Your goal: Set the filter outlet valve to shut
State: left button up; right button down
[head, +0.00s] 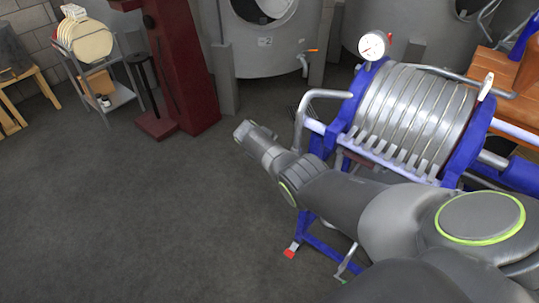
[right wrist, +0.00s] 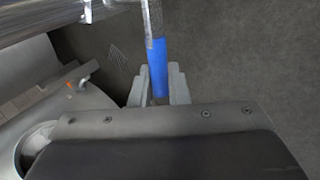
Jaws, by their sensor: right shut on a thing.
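The plate filter (head: 400,115), with ribbed grey plates in a blue frame, stands right of centre in the head view. A bent grey pipe (head: 300,118) comes off its left end and drops behind my right arm. In the right wrist view a blue valve handle (right wrist: 159,62) lies in line with a grey metal pipe (right wrist: 152,18). My right gripper (right wrist: 158,88) is shut on this handle, one finger on each side. In the head view I cannot make out its fingers or the handle behind my arm. My left gripper is in neither view.
A pressure gauge (head: 373,45) stands on top of the filter. Steel tanks (head: 262,45) stand behind, one with an orange-handled tap (head: 310,51). A dark red post (head: 183,70) and a metal cart (head: 108,92) stand at the back left. The floor at left is clear.

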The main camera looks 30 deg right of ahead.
jog(key=shift+f+g+b, duration=0.3)
jog(key=shift+f+b, duration=0.05)
jog(key=shift+b, duration=0.1)
jog(key=shift+s, duration=0.1)
jog(key=c, duration=1.5)
grip_release()
jog(key=shift+o, duration=0.2)
jog(key=shift+r, duration=0.15)
jog(key=shift+a+r+p, duration=0.15)
jog(key=shift+r+p, duration=0.1)
jog(key=shift+p, duration=0.05)
jog(key=p+v, duration=0.4)
jog(key=v, duration=1.2)
jog(key=shift+a, duration=0.4)
